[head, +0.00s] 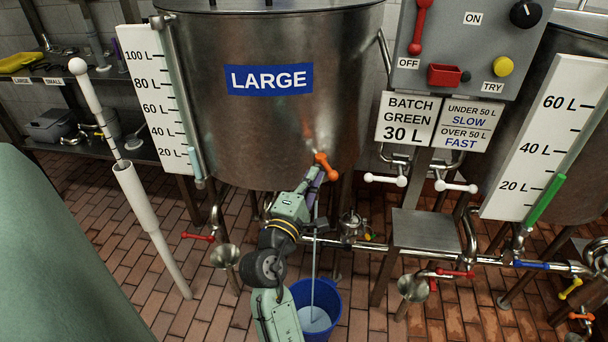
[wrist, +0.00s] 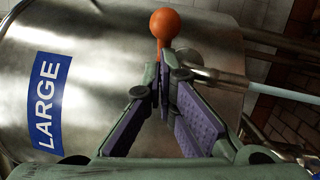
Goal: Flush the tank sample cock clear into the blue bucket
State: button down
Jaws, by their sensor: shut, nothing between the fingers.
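The LARGE steel tank (head: 230,130) carries the sample cock with an orange handle (head: 326,165) low on its right front. In the wrist view the orange ball-ended handle (wrist: 164,25) stands just beyond my fingertips, and the metal spout (wrist: 210,76) points right. A pale stream (wrist: 275,91) leaves the spout. In the head view the stream (head: 313,250) falls into the blue bucket (head: 334,305) on the floor, where pale liquid (head: 311,321) shows. My gripper (head: 312,182) is shut and empty, its tips (wrist: 165,82) close by the handle; I cannot tell whether they touch it.
A white sight-gauge board (head: 155,100) stands left of the tank. A control box (head: 470,50) and signs stand to the right. Pipes with red-handled valves (head: 198,237) and funnels (head: 412,288) run low around the bucket. A white pole (head: 140,190) leans at left.

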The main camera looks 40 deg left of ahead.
jog(key=shift+w+d, duration=0.25)
jog(key=shift+d, duration=0.25)
dwell(0.4)
